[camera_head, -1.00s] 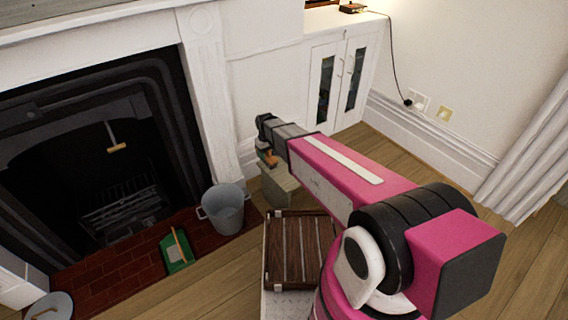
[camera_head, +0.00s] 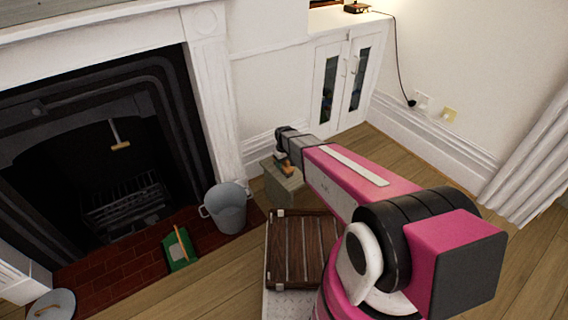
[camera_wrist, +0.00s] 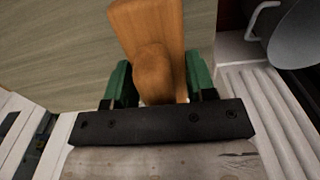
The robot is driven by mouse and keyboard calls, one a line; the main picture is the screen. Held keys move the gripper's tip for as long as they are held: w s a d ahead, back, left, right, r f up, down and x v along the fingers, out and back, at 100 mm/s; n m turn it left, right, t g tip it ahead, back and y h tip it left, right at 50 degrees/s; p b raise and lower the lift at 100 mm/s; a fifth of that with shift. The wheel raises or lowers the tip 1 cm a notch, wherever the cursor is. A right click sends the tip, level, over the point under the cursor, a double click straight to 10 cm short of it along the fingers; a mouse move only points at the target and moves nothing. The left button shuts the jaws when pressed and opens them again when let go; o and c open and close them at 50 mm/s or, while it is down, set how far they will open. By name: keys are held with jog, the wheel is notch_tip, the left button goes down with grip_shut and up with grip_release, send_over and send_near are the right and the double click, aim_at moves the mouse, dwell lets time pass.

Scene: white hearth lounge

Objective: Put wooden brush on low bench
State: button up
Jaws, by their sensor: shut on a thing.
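My gripper (camera_head: 281,157) is shut on the wooden brush (camera_head: 287,169), a small orange-brown piece under the end of my arm. In the wrist view the brush (camera_wrist: 152,30) is large and sits between two green fingertips (camera_wrist: 158,78). The low bench (camera_head: 284,187) is a small grey-green block beside the white wall, right of the fireplace. Its flat top (camera_wrist: 60,50) fills much of the upper left of the wrist view. The brush is over this top. I cannot tell whether they touch.
A grey metal bucket (camera_head: 228,214) stands just left of the bench. A slatted dark wood crate (camera_head: 288,250) lies in front of it. A green dustpan (camera_head: 180,255) lies on the red brick hearth (camera_head: 112,268). A white cabinet (camera_head: 342,85) stands behind. Open floor lies to the right.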

jog(key=shift+f, duration=0.1)
jog(key=o, duration=1)
notch_tip(320, 180, up, 12)
jog(key=shift+f, duration=0.15)
jog(key=shift+s+d+r, duration=0.1)
jog(key=shift+r, duration=0.15)
jog(key=s+d+r+m, duration=0.2)
jog(key=s+d+r, duration=0.1)
jog(key=s+d, duration=0.3)
jog(key=s+d+r+m, duration=0.2)
jog(key=s+d+r, duration=0.1)
jog(key=s+d, duration=0.3)
jog(key=s+d+r+m, duration=0.2)
jog(key=s+d+r, duration=0.1)
jog(key=s+d, duration=0.3)
jog(key=shift+s+d+m, duration=0.2)
jog(key=shift+d+m, duration=0.2)
jog(key=shift+d, duration=0.05)
